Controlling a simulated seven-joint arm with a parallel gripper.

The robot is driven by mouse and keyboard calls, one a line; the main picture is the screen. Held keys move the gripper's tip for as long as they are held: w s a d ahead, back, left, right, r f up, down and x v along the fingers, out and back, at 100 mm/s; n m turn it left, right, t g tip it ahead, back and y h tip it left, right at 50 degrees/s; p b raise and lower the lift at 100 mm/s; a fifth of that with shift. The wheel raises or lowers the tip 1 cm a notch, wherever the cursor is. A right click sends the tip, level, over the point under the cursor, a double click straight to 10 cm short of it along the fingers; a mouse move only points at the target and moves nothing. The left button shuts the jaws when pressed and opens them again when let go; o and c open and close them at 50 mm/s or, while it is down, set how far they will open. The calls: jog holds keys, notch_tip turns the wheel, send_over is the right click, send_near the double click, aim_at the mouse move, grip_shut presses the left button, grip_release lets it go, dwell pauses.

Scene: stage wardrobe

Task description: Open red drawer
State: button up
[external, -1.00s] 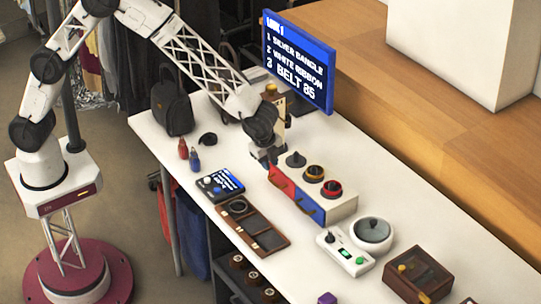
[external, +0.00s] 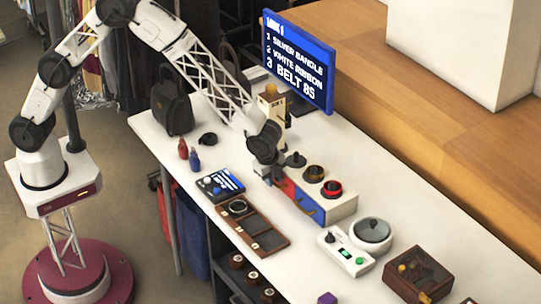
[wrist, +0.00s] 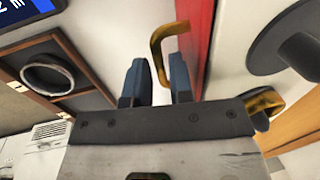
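The red drawer (external: 286,184) is in the left part of a white drawer unit (external: 340,208) on the table, beside a blue drawer (external: 309,206). The red front looks closed in the external view. My gripper (external: 268,178) is at the red front and covers part of it. In the wrist view the red front (wrist: 198,35) has a brass loop handle (wrist: 157,45). My gripper (wrist: 157,85) is open there, with a finger on each side of the handle and gaps visible. Whether a finger touches the handle is hard to tell.
Cups and a dark knob stand on the unit's top. A brown compartment tray (external: 262,238) with a silver ring and a dark button pad (external: 219,185) lie in front. A white control box (external: 345,252) is to the right. A screen (external: 298,62) stands behind.

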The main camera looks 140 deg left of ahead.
jog(key=shift+c, duration=0.3)
grip_shut()
jog(key=shift+d, duration=4.8)
jog(key=shift+o, duration=0.3)
grip_release()
jog(key=shift+r, duration=0.15)
